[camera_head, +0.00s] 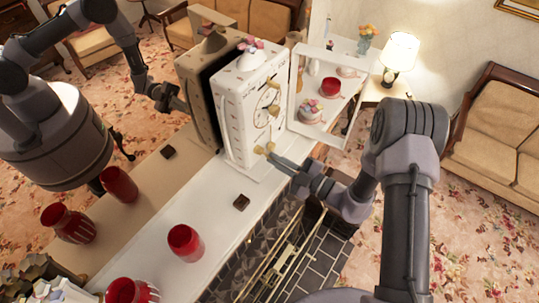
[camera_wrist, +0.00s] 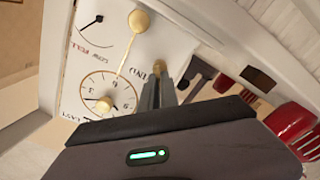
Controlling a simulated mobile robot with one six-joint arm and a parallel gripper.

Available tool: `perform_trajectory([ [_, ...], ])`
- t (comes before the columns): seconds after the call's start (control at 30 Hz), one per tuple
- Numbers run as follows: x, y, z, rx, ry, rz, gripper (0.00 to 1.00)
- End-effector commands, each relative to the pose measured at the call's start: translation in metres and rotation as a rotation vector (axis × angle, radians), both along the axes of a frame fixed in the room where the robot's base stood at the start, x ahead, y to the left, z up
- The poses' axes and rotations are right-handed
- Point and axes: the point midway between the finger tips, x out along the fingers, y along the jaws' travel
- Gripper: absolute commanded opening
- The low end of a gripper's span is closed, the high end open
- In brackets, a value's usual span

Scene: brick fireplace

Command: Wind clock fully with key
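The white clock (camera_head: 250,115) stands upright on the mantel, its front glass door (camera_head: 325,100) swung open to the right. In the wrist view its face shows a dial (camera_wrist: 108,92) with a gold centre, a small gauge (camera_wrist: 95,30) marked LOW and FULL, and a gold pendulum (camera_wrist: 140,20). A gold key (camera_wrist: 160,68) sits at the front beside the WIND lettering. My gripper (camera_head: 277,157) reaches the lower clock front from the right. In the wrist view its fingers (camera_wrist: 158,90) are close together at the key and appear shut on it. The key's far end is hidden.
A small brown block (camera_head: 241,202) lies between the jars and clock. A mirror behind reflects the clock and my arm. A cake (camera_head: 311,110) shows through the door, and a lamp (camera_head: 399,52) stands behind.

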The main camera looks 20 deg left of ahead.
Motion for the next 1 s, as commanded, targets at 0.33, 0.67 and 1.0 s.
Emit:
perform_trajectory([
  [0.33, 0.0015, 0.001, 0.0021, 0.106, 0.303, 0.002, 0.0],
  [0.67, 0.0024, 0.001, 0.0047, 0.166, 0.475, 0.003, 0.0],
  [1.0, 0.0025, 0.0009, 0.0011, 0.214, 0.614, 0.003, 0.3],
])
